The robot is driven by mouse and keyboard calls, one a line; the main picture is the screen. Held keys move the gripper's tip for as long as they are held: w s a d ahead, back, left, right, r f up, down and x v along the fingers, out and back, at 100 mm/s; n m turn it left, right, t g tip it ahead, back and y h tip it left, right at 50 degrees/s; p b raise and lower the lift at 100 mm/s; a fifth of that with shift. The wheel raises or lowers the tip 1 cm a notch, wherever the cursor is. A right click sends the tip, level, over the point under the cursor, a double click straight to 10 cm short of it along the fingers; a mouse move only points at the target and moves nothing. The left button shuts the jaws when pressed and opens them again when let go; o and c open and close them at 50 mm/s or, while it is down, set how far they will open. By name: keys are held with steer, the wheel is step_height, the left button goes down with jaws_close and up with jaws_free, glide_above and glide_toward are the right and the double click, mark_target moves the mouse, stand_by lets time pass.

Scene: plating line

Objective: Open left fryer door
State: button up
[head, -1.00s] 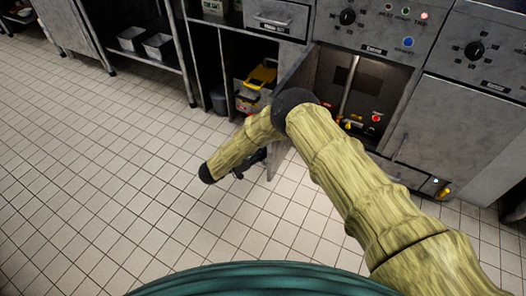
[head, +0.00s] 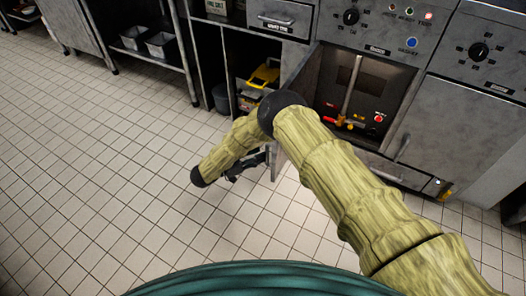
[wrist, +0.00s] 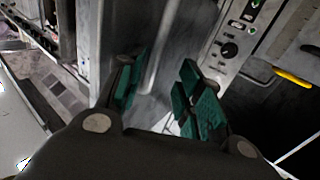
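The left fryer door (head: 302,72) is a grey metal panel standing swung out to the left of its cabinet. My arm hides its middle. The left fryer cabinet (head: 349,112) shows its interior, with a pipe, a red-handled valve and a red button. My gripper (head: 246,166) is low beside the door's outer side, partly hidden by my arm. In the wrist view my gripper (wrist: 160,82) has its teal-padded fingers apart. A grey metal surface with a pale upright bar, perhaps the door handle, shows beyond and between them; contact cannot be told.
The right fryer door (head: 428,130) is shut, with a handle on its left side. A control panel (head: 384,28) is above the open cabinet. An open shelf with a yellow-topped container (head: 262,76) stands to the left. The tiled floor (head: 110,170) at left is clear.

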steer(key=shift+v, duration=1.75)
